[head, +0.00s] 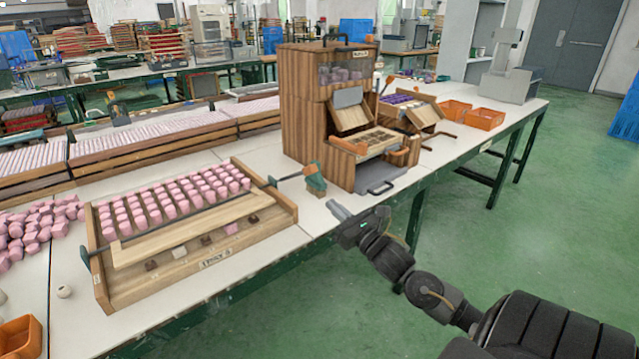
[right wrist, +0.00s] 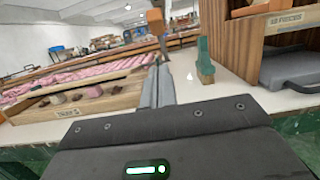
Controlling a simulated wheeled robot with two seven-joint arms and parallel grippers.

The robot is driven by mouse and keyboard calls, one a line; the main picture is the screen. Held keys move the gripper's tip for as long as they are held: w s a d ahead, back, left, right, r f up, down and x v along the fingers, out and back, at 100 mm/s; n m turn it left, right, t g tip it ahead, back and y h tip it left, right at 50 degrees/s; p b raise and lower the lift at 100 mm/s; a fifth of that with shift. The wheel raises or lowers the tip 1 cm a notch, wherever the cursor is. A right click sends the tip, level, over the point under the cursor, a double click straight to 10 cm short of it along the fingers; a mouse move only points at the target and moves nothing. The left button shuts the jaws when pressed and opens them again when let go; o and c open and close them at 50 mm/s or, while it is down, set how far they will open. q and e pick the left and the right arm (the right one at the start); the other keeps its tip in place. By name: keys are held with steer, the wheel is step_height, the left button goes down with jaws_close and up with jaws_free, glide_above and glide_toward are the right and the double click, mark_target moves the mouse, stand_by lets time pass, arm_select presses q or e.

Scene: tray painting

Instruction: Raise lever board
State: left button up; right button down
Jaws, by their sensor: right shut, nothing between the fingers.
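The wooden tray (head: 205,270) lies on the white table at left, with rows of pink blocks in its upper part. The lever board (head: 180,232), a pale plank, lies across it below the rows. A dark rod at the tray's right end leads to an orange grip (head: 310,169), which also shows in the right wrist view (right wrist: 155,21). My right gripper (head: 334,206) is shut and empty, to the right of the tray and below the orange grip, apart from both. In the right wrist view its fingers (right wrist: 158,72) are together. My left gripper is out of view.
A teal block (head: 316,184) stands beside the orange grip, close to my right gripper. A wooden cabinet (head: 291,105) with a grey pull-out tray stands behind it. Loose pink blocks (head: 30,232) lie at left. The table's green front edge runs below; open floor lies at right.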

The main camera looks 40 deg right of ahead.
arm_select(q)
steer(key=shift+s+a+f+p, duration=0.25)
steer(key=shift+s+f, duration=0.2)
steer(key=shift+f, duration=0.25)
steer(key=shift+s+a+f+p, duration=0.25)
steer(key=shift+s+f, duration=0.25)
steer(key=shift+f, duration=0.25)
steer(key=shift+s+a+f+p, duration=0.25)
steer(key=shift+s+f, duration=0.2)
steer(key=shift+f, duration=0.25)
arm_select(e)
steer(key=w+r, duration=0.4)
steer(key=w, duration=0.2)
steer(key=shift+w, duration=0.3)
steer(key=shift+r, duration=0.2)
